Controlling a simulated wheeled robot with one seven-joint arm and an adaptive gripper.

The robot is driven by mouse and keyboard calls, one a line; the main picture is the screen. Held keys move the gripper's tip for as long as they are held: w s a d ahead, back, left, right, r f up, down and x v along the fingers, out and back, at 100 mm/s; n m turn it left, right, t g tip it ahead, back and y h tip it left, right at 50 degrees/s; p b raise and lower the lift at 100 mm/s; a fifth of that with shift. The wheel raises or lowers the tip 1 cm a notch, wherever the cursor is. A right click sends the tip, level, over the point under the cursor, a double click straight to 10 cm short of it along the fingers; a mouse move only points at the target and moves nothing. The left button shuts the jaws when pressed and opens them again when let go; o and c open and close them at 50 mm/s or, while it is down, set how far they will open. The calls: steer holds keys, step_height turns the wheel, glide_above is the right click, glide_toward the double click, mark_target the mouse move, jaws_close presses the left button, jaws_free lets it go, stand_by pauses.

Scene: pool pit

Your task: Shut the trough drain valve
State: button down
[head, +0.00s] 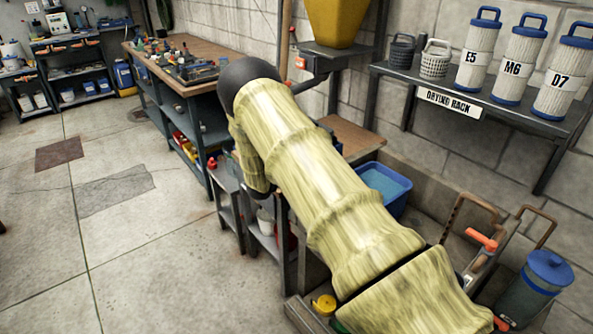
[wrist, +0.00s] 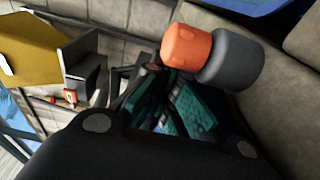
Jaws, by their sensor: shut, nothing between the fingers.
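In the wrist view my gripper (wrist: 178,108) has its teal-padded fingers shut and empty. An orange cylinder (wrist: 187,46) with a dark grey cylinder (wrist: 231,60) joined to its end is just beyond and above the fingers. It looks like a handle grip, possibly the drain valve's; I cannot tell whether the fingers touch it. In the head view an orange grip (head: 482,240) stands on metal framework at the lower right. I cannot tell if it is the same part. My arm crosses the middle of the head view and hides my gripper there.
A trough-like concrete ledge (head: 425,185) runs along the wall. A blue tub of water (head: 386,183) stands beside my arm. A lidded blue canister (head: 538,285) is at lower right. The drying rack (head: 480,98) holds filters. Open floor (head: 130,250) is at the left.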

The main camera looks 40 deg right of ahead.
steer(key=s+a, duration=0.1)
steer(key=a, duration=1.1)
steer(key=shift+s, duration=0.3)
